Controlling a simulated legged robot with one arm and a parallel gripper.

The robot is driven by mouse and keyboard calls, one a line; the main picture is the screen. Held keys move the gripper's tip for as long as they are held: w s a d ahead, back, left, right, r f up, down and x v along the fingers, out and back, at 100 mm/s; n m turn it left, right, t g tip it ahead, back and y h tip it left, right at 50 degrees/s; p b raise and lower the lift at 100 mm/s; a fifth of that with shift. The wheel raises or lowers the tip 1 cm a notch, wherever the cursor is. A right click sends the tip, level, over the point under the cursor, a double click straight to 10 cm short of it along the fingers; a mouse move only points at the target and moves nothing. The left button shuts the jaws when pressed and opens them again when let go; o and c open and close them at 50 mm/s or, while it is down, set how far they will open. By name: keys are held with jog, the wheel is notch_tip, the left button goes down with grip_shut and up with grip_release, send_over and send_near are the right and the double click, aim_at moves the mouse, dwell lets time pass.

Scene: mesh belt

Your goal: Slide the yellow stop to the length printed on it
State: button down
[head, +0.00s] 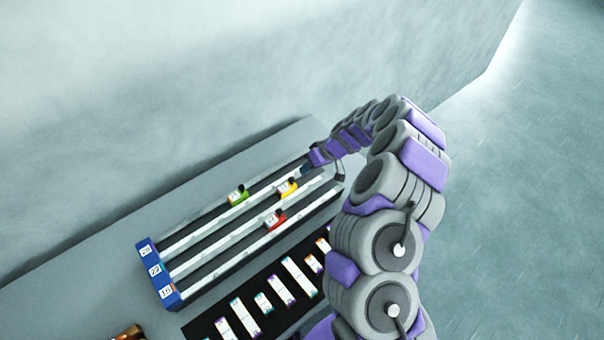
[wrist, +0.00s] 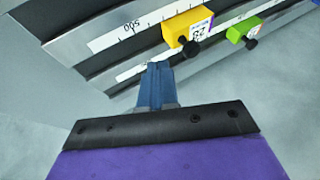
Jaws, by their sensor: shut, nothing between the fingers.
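The yellow stop (head: 288,187) sits on a rail of the belt frame, toward its right end. In the wrist view the yellow stop (wrist: 183,29) has a white label with small dark digits, tilted and hard to read, and a black knob on its side. A white scale strip (wrist: 108,40) marked 500 runs along the rail beside it. My gripper (head: 307,169) is over the right end of the frame, right of and beyond the yellow stop. In the wrist view my gripper (wrist: 157,70) is shut and empty, below and left of the stop, apart from it.
A green stop (head: 238,197) and a red stop (head: 274,220) sit on other rails. A blue end block (head: 158,272) with white number labels closes the left end. A black board (head: 205,325) with several cards lies in front. A wall stands behind.

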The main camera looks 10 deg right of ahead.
jog(key=shift+d+f+p+v, duration=0.3)
jog(key=shift+p+v, duration=0.6)
jog(key=shift+v, duration=5)
jog(key=s+a+r+g+h, duration=0.1)
jog(key=s+a+r, duration=0.4)
jog(key=s+r, duration=0.25)
jog(key=s+a+r+g, duration=0.1)
jog(key=s+a+r, duration=0.4)
jog(key=s+r, duration=0.25)
jog(key=s+d+m+h, duration=0.2)
jog(key=s+d, duration=0.3)
jog(key=s, duration=0.9)
jog(key=s+d+m+g+h+b, duration=0.1)
jog(key=s+d+m+h, duration=0.2)
jog(key=s, duration=1.1)
jog(key=shift+d+r+m+h, duration=0.3)
jog(key=shift+d+r+m, duration=0.2)
jog(key=shift+d, duration=0.75)
jog(key=shift+d, duration=0.15)
